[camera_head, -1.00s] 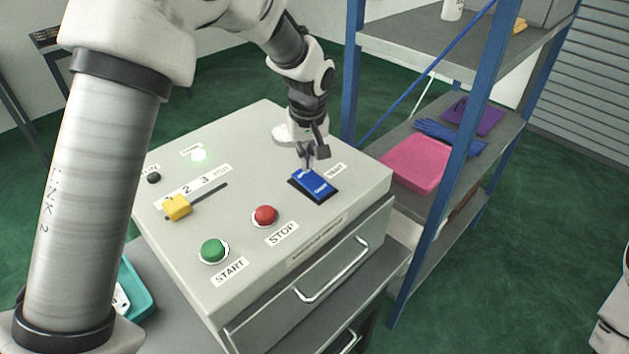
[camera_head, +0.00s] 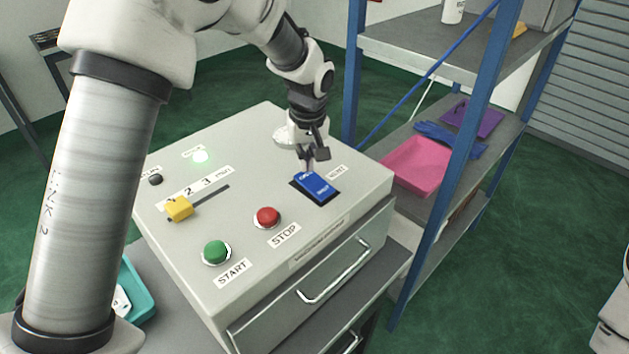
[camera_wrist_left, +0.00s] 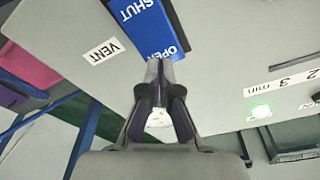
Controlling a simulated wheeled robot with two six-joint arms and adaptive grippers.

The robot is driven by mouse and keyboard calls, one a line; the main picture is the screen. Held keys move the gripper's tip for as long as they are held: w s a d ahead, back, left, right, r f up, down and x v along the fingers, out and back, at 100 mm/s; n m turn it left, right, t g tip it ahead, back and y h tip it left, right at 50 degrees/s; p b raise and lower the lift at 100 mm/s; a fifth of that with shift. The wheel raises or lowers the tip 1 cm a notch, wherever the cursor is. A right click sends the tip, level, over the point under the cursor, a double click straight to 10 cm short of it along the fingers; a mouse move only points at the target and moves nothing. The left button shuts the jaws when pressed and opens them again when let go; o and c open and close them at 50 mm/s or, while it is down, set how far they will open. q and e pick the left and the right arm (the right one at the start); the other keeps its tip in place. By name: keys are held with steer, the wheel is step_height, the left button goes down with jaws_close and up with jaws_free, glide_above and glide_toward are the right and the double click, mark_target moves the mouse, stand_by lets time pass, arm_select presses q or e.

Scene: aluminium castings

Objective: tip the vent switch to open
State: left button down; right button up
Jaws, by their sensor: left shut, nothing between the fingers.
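The vent switch (camera_head: 318,188) is a blue rocker on the grey control panel, beside the VENT label. Its OPEN end is the far one and its SHUT end the near one. The near end appears raised and the far end lower. The switch also shows at the top of the left wrist view (camera_wrist_left: 145,22), where the lettering is upside down. My left gripper (camera_head: 307,168) is shut and empty, pointing down with its tips at the OPEN end, seemingly touching it. The fingertips (camera_wrist_left: 160,68) partly cover the OPEN lettering in the wrist view. My right gripper is out of view.
The panel (camera_head: 240,150) also carries a red STOP button (camera_head: 267,217), a green START button (camera_head: 216,252), a yellow slider (camera_head: 179,209) and a lit green lamp (camera_head: 201,156). A blue-framed shelf with a pink tray (camera_head: 417,168) stands right of the panel.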

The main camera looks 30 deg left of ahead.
mark_target(306, 176)
arm_select(q)
steer(key=shift+s+f, duration=0.1)
steer(key=shift+s, duration=0.05)
steer(key=shift+f, duration=0.25)
steer(key=shift+f+b, duration=0.6)
steer(key=shift+f, duration=0.2)
stand_by(0.5)
step_height(306, 176, up, 7)
steer(key=p, duration=0.6)
steer(key=shift+r, duration=0.1)
stand_by(0.4)
